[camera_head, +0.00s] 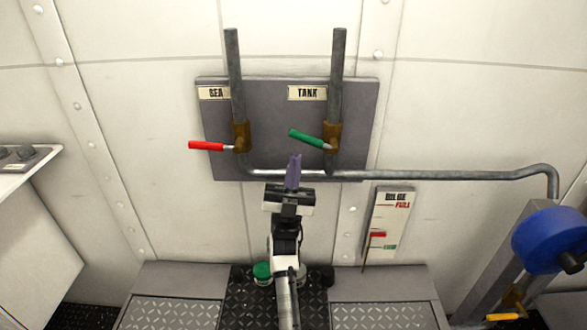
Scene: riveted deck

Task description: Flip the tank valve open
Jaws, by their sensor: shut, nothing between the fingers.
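The tank valve is a brass body (332,136) on the right vertical pipe, under the TANK label (307,93). Its green handle (307,138) points left and slants a little upward at its outer end. The sea valve (240,138) on the left pipe has a red handle (206,146) pointing left, nearly level. My gripper (294,158) is shut and empty, its purple fingers pointing up. In the picture its tips are just below and left of the middle of the green handle. I cannot tell the gap in depth; no contact is clear.
A horizontal pipe (440,175) runs right from the panel (285,120). A bilge gauge (388,225) hangs lower right. A blue wheel or drum (550,240) stands at far right, a white counter (25,160) at far left. Grey benches (180,290) flank the dark floor.

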